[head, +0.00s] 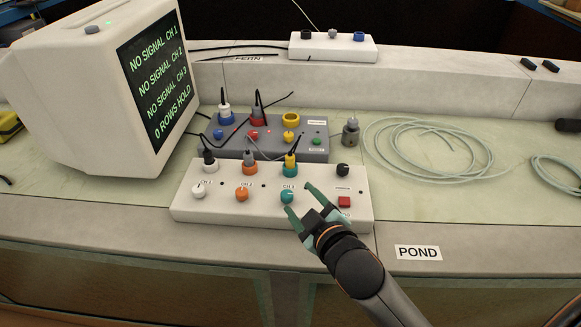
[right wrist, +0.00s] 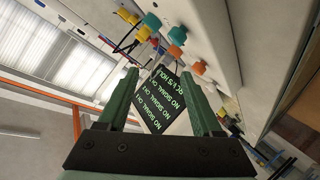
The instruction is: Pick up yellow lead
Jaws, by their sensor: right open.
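The yellow lead's plug (head: 291,160) stands upright in the teal-ringed socket of CH 3, in the back row of the white box (head: 218,213). A dark cable leaves its top. My right gripper (head: 299,199) is open and empty, low over the box's front right part, near the teal CH 3 knob (head: 288,197). The plug is just behind and left of its fingertips, apart from them. In the right wrist view the open green fingers (right wrist: 163,85) have nothing between them. A yellow part (right wrist: 141,34) shows above them; I cannot tell if it is the plug. My left gripper is out of view.
Behind is a grey box (head: 318,155) with more plugs and an empty yellow ring (head: 291,119). A monitor (head: 85,95) stands at left. Coiled pale tubing (head: 400,165) lies right. The box's right side has free bench.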

